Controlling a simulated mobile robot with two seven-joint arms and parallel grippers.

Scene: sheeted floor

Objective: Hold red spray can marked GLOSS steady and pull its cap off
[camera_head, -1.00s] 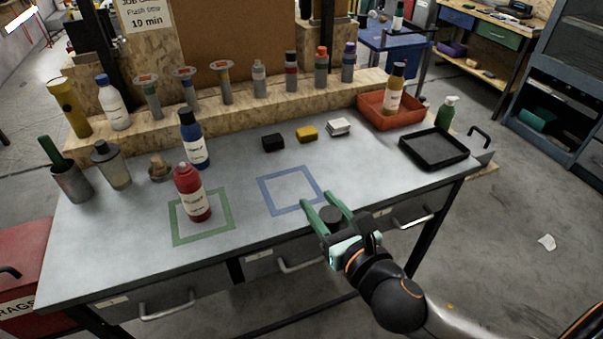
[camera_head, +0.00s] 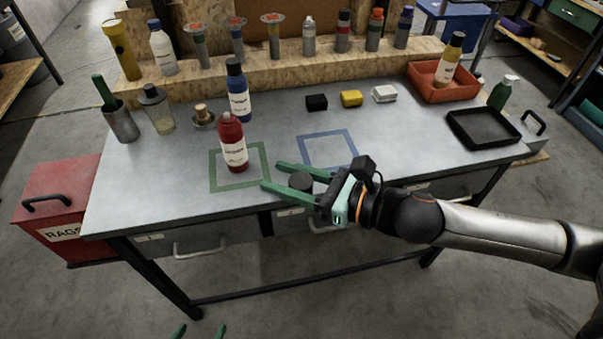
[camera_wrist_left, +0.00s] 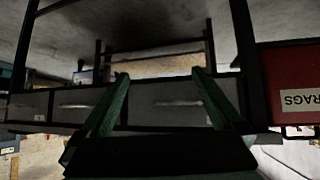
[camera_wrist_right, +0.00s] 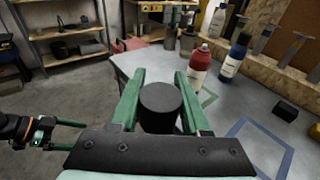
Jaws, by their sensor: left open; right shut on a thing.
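The red can (camera_head: 232,143) with a white label stands upright inside the green taped square (camera_head: 238,185); its lettering is too small to read. It shows a bare, narrow red top and also appears in the right wrist view (camera_wrist_right: 199,66). My right gripper (camera_head: 272,176) is shut on a dark round cap (camera_head: 300,182), held near the table's front edge, right of the can and apart from it. The cap fills the space between its green fingers in the right wrist view (camera_wrist_right: 160,105). My left gripper (camera_head: 199,332) is open and empty, low in front of the table.
A blue can (camera_head: 238,92) stands just behind the red one. The blue taped square (camera_head: 329,150) is empty. Small blocks, an orange tray (camera_head: 432,85) and a black tray (camera_head: 482,128) lie to the right.

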